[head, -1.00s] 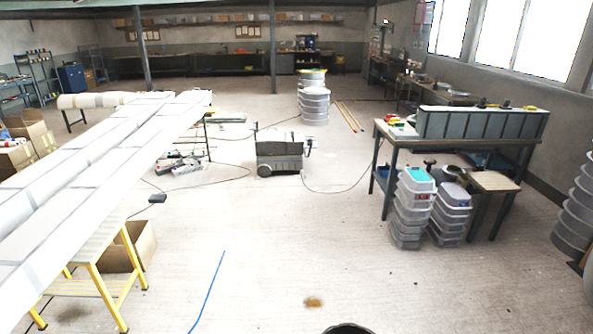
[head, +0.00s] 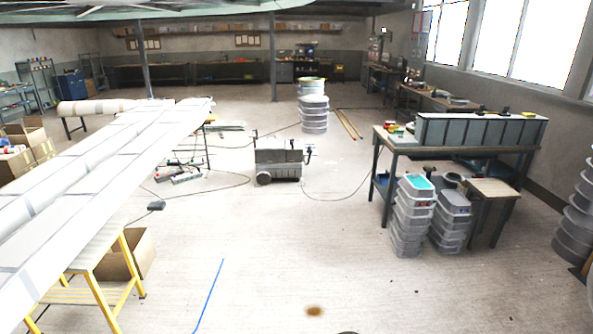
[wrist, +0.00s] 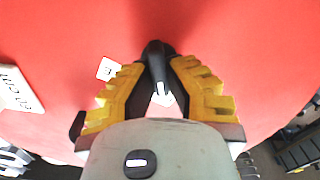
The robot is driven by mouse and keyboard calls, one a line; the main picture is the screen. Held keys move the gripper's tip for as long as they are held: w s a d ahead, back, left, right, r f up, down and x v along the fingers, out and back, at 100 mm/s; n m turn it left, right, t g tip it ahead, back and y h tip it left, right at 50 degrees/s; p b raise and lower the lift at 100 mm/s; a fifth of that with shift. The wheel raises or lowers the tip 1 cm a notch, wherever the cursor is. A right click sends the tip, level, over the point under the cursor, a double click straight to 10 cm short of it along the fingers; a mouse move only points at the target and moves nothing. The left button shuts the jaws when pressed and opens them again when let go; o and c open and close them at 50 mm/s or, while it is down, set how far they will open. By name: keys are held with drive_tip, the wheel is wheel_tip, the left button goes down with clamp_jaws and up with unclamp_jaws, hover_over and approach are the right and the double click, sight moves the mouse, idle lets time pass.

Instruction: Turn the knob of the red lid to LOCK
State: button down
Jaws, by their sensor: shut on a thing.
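The red lid (wrist: 225,35) fills most of the wrist view. A black knob (wrist: 154,52) with a white pointer mark stands on it. My gripper (wrist: 158,66) has yellow and black fingers on both sides of the knob and is shut on it. The white mark (wrist: 161,95) on the knob points toward my palm, at the bottom of the picture. A small white label (wrist: 108,69) lies left of the fingers. A larger pale label (wrist: 19,90) with dark lettering is at the left edge; I cannot read it surely. The head view does not show my gripper.
In the head view, stacked grey tubs (head: 413,220) stand beside a workbench (head: 455,149) at right. Long white moulds (head: 105,180) on yellow trestles (head: 92,292) fill the left. The floor (head: 300,235) between is mostly clear, with a blue line and cables.

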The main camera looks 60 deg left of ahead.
drive_tip(key=c, duration=1)
unclamp_jaws()
